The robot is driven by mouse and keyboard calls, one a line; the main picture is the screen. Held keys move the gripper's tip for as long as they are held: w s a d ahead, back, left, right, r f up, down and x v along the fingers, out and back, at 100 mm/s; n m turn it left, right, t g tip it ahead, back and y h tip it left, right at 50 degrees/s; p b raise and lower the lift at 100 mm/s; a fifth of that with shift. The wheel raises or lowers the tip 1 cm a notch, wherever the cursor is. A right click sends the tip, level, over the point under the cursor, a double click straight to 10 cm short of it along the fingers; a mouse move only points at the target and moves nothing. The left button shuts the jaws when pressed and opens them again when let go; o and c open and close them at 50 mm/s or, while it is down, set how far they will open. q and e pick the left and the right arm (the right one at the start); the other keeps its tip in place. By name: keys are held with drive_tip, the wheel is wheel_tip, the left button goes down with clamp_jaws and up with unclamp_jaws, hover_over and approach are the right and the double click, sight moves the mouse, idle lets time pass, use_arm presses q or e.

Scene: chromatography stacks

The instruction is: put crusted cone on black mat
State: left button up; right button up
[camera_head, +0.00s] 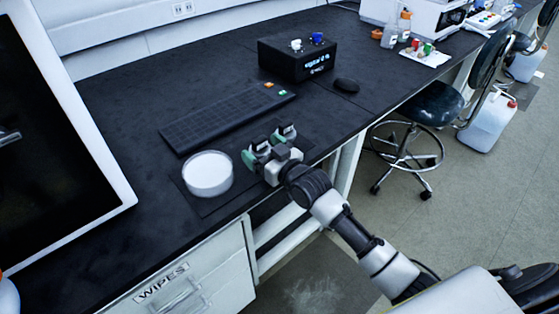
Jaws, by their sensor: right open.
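My right gripper (268,146) is open over the near edge of the dark bench, with its two greenish fingertips apart. I cannot make out anything between them. A thin black mat (236,193) lies flat on the bench, partly under the gripper in this view. A round white dish or tub (208,174) stands on the mat's left part, just left of the gripper and apart from it. I cannot make out a crusted cone; it may be hidden or too small to tell. My left gripper is not in view.
A black keyboard (225,117) lies behind the mat. A black box with knobs and a lit display (297,60) and a mouse (347,86) stand farther back. A large monitor (50,140) is at the left. A stool (425,105) stands at the bench's right.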

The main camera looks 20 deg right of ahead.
drive_tip(key=v, duration=1.1)
wheel_tip(320, 180, down, 17)
drive_tip(key=s+d+m+g+h, duration=0.2)
drive_tip(key=d+g+h, duration=0.1)
drive_tip(key=g, duration=0.1)
drive_tip(key=s+f+g+h, duration=0.1)
drive_tip(key=s+f+g, duration=0.3)
drive_tip(key=s+f, duration=0.75)
drive_tip(key=s+f+g+h, duration=0.2)
drive_tip(key=s+f+g, duration=0.2)
drive_tip(key=s+f, duration=0.7)
drive_tip(key=s+a+f+g, duration=0.2)
drive_tip(key=s+f+g, duration=0.2)
drive_tip(key=s+f, duration=0.7)
use_arm(q)
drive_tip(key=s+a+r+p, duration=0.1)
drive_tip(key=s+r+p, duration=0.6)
drive_tip(key=p, duration=0.5)
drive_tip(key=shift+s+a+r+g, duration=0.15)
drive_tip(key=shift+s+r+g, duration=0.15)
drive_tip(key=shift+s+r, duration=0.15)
use_arm(e)
drive_tip(key=s+d+r, duration=0.1)
drive_tip(key=s+r, duration=0.5)
drive_tip(key=r, duration=0.4)
drive_tip(key=shift+d, duration=0.15)
